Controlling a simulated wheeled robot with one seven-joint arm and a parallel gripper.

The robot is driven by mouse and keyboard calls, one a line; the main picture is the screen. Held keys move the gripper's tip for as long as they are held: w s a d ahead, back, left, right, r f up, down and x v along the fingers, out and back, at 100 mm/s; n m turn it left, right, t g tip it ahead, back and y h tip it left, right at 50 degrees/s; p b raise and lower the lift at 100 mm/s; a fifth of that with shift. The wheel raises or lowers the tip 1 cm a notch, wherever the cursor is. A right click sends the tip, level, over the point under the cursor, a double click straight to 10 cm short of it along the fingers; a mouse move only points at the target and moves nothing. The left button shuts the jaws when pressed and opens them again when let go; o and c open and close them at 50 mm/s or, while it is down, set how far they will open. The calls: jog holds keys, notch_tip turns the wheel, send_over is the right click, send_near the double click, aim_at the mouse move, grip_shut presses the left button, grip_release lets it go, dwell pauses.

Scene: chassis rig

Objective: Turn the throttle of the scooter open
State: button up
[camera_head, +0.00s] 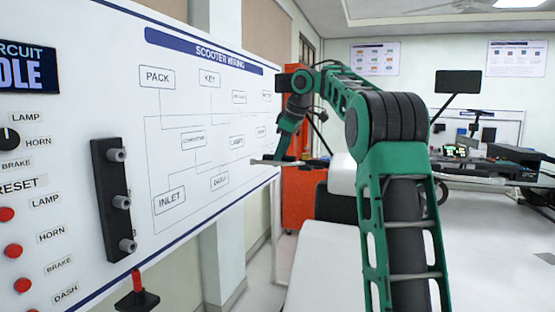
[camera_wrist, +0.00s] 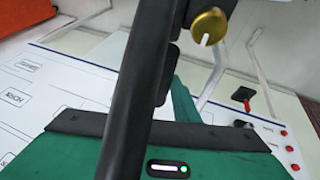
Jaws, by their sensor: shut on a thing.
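The scooter's pale body (camera_head: 344,175) stands beyond my green arm, which hides much of it. A dark mirror (camera_head: 458,82) shows at its right. My gripper (camera_head: 283,157) is at the left side of the scooter, close to the wiring board, beside a thin grey lever (camera_head: 262,162). In the wrist view, a dark bar (camera_wrist: 145,80) crosses in front of my green gripper body. Black finger parts (camera_wrist: 168,75) show beside the bar. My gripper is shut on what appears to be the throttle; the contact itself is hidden. A brass knob with a white mark (camera_wrist: 208,26) shows beyond.
The white wiring board (camera_head: 230,125) stands along the left, close to my gripper. A black strip with grey knobs (camera_head: 112,200) and several red buttons (camera_head: 12,250) are on its near end. A red cabinet (camera_head: 298,200) stands behind. Floor at the right (camera_head: 495,250) is clear.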

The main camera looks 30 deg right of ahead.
jog(key=shift+r, duration=0.1)
jog(key=o, duration=1.1)
jog(key=shift+c, duration=0.2)
jog(key=shift+v, duration=1.6)
jog(key=v, duration=0.7)
jog(key=shift+r, duration=0.1)
